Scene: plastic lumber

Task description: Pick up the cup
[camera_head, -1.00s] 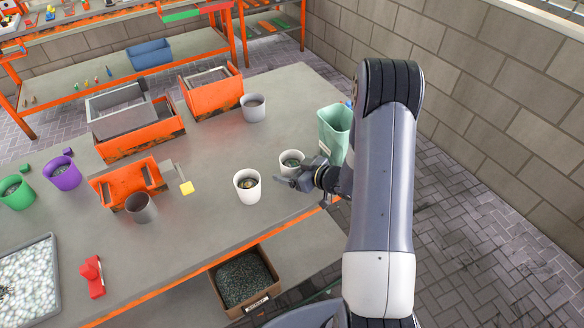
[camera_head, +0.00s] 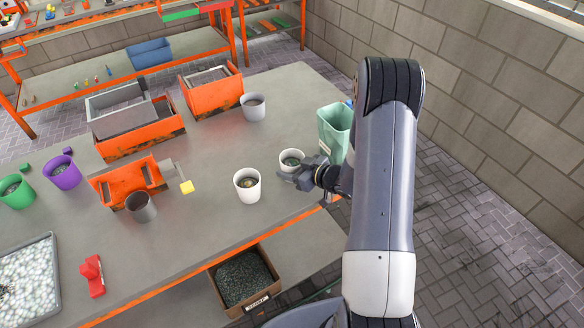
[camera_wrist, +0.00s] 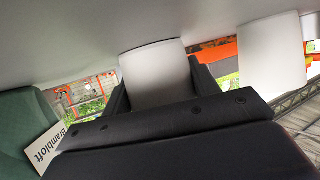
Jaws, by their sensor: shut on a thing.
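A white cup (camera_head: 291,162) with dark contents stands on the grey table near its right edge, beside the green bin. My gripper (camera_head: 304,175) is at the near right side of this cup. In the wrist view the cup (camera_wrist: 158,72) fills the space between my two dark fingers (camera_wrist: 162,88), and they are shut on it. A second white cup (camera_head: 247,188) stands just left and nearer, apart from my gripper; it also shows at the right of the wrist view (camera_wrist: 272,55). I cannot tell any gap under the held cup.
The green bin (camera_head: 334,130) stands close to my gripper on the right. A grey-white cup (camera_head: 253,107) stands farther back.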

